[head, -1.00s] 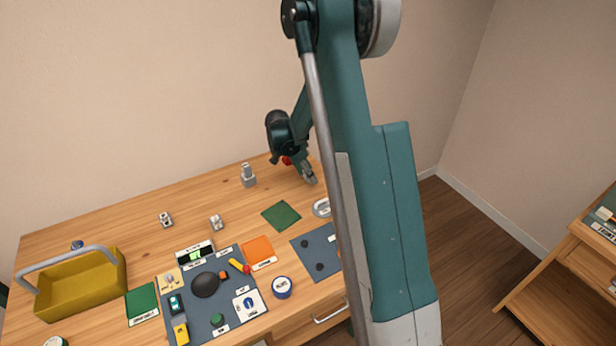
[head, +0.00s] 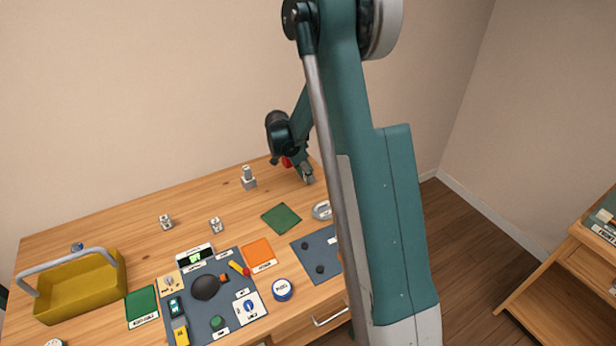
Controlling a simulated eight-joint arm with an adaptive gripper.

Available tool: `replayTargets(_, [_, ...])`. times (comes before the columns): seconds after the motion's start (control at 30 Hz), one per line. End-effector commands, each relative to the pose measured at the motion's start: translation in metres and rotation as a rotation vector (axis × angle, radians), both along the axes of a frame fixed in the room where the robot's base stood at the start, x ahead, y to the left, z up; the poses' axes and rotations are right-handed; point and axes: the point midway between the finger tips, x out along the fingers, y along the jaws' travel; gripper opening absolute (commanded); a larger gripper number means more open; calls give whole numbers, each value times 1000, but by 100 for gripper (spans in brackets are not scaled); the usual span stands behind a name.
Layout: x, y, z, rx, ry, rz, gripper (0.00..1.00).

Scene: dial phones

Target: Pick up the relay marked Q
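Several small grey-white blocks that could be relays stand on the wooden table: one at the left (head: 166,222), one in the middle (head: 215,225), and a taller one (head: 248,178) at the back. Their markings are too small to read, so I cannot tell which is marked Q. My gripper (head: 307,176) points down at the back right of the table, to the right of the taller block and apart from it. Its fingers are small and partly turned away, and I cannot tell whether they are open or hold anything.
A yellow basket (head: 80,290) with a grey handle stands at the left. A dark panel (head: 200,325) with several controls lies at the front. A green mat (head: 281,218), orange mat (head: 258,251) and blue round tin (head: 282,289) lie nearby. My arm hides the table's right side.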

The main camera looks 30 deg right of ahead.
Motion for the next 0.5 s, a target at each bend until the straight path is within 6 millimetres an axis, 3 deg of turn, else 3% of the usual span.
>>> replayTargets(0.5, [-1, 0, 68, 0, 0, 0, 11])
